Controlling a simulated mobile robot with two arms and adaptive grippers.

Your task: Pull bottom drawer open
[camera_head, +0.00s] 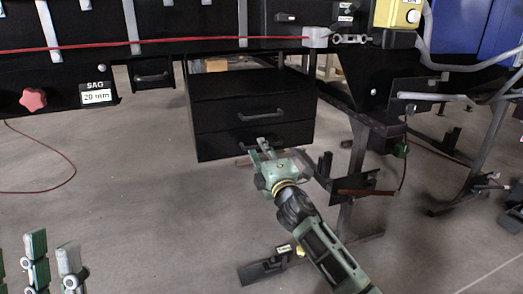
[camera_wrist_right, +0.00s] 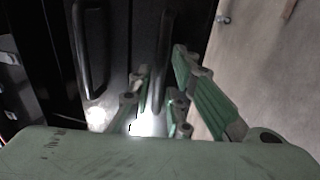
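The black drawer cabinet (camera_head: 250,85) stands under the bench. The bottom drawer (camera_head: 222,146) is flush with the front, and its handle is mostly hidden by my right gripper in the head view. My right gripper (camera_head: 264,147) is right at that drawer's front. In the wrist view, the bottom handle (camera_wrist_right: 163,55) runs between the fingers of my right gripper (camera_wrist_right: 160,95), which are apart with a gap on both sides. The handle of the drawer above (camera_wrist_right: 85,60) lies to the left. My left gripper (camera_head: 54,262) is open and empty at the lower left.
The bench edge (camera_head: 200,48) with a red cable crosses above. A metal stand (camera_head: 358,170) and black brackets are right of the cabinet, close to my right arm. The grey floor (camera_head: 150,200) before the cabinet is mostly clear. A red cord (camera_head: 60,185) lies at left.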

